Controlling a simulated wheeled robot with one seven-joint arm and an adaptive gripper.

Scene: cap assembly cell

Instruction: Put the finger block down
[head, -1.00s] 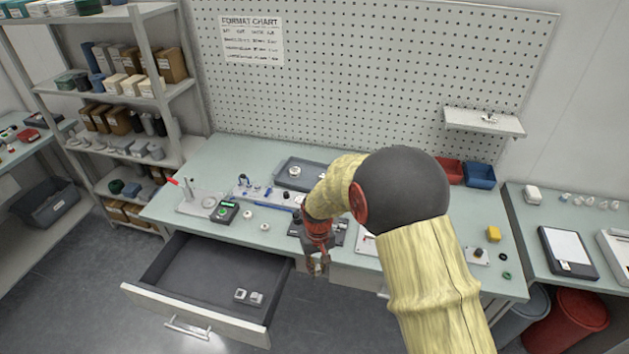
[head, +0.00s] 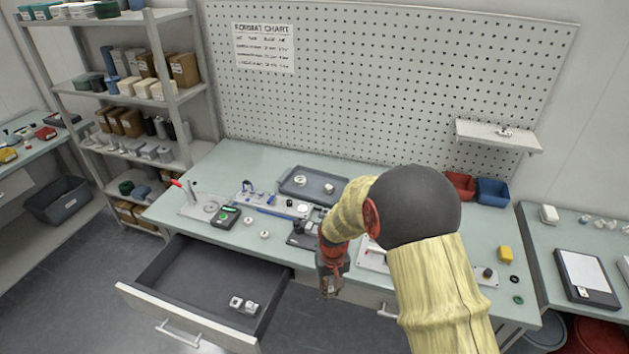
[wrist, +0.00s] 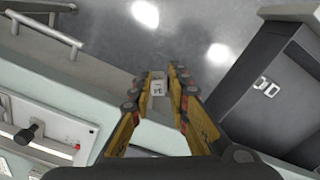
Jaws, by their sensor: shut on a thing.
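My gripper (head: 330,288) hangs in front of the bench edge, to the right of the open drawer (head: 165,275). In the wrist view my gripper (wrist: 160,80) is shut on a small pale finger block (wrist: 158,89) with dark marks on its face. The block is held between the fingertips, above the floor. In the head view the held block is too small to make out clearly.
The bench top (head: 290,262) carries a grey tray (head: 312,184), fixtures and small round parts. Most of the drawer floor is bare. The drawer's walls stand up around it.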

